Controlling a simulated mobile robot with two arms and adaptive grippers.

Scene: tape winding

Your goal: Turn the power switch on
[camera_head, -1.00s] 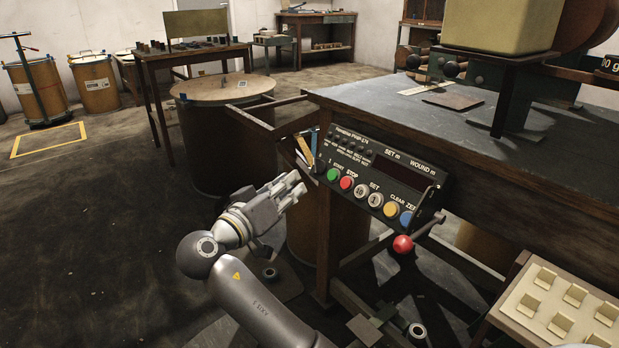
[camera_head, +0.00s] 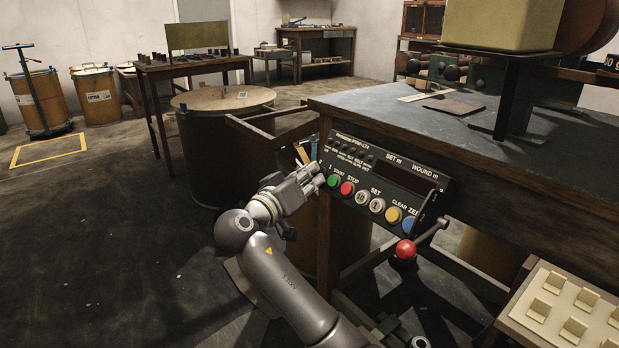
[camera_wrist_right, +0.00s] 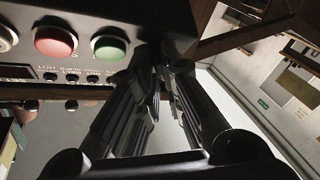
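The control panel (camera_head: 385,180) is fixed to the front of the workbench. It has a green START button (camera_head: 333,181), a red STOP button (camera_head: 347,189), more coloured buttons and a row of small black controls. I cannot clearly make out which part is the power switch. My right gripper (camera_head: 315,176) is at the panel's left end, close to the green button; contact is unclear. In the right wrist view the panel appears upside down, with the green button (camera_wrist_right: 110,48) just left of the fingers (camera_wrist_right: 165,68). The fingers are together and hold nothing visible. My left gripper is out of view.
A lever with a red knob (camera_head: 405,249) juts out below the panel's right end. A tray with cream holders (camera_head: 567,310) is at the lower right. A round-topped drum (camera_head: 222,97) stands behind the gripper. Open floor (camera_head: 90,240) lies to the left.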

